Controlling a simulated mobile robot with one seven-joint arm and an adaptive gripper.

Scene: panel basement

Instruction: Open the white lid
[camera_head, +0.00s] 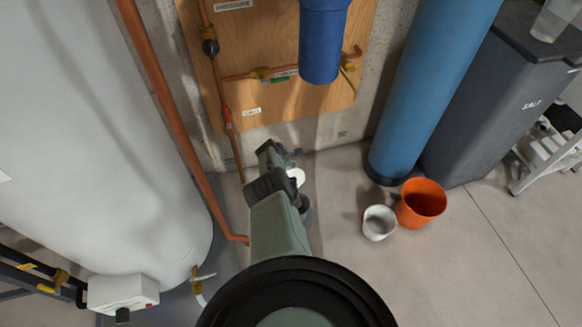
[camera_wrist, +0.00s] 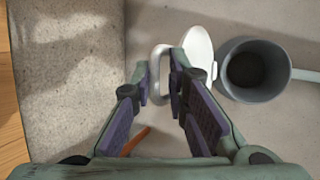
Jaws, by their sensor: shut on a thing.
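The white lid (camera_wrist: 198,48) stands steeply tilted at the left rim of a grey round pot (camera_wrist: 285,88) in the wrist view. The pot's mouth is uncovered and its inside looks dark and empty. A pale loop handle (camera_wrist: 158,52) on the lid's left side sits between the fingertips of my gripper (camera_wrist: 160,76). My gripper is shut on this handle. In the head view the lid (camera_head: 298,175) shows as a small white disc beside my gripper (camera_head: 284,158). The pot (camera_head: 306,207) is mostly hidden behind my arm.
A white cup (camera_head: 379,223) and an orange bucket (camera_head: 423,199) stand on the floor at the right. A blue cylinder (camera_head: 425,95) and a grey salt bin (camera_head: 500,95) are behind them. A large white tank (camera_head: 90,120) and copper pipe (camera_head: 180,130) are at the left.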

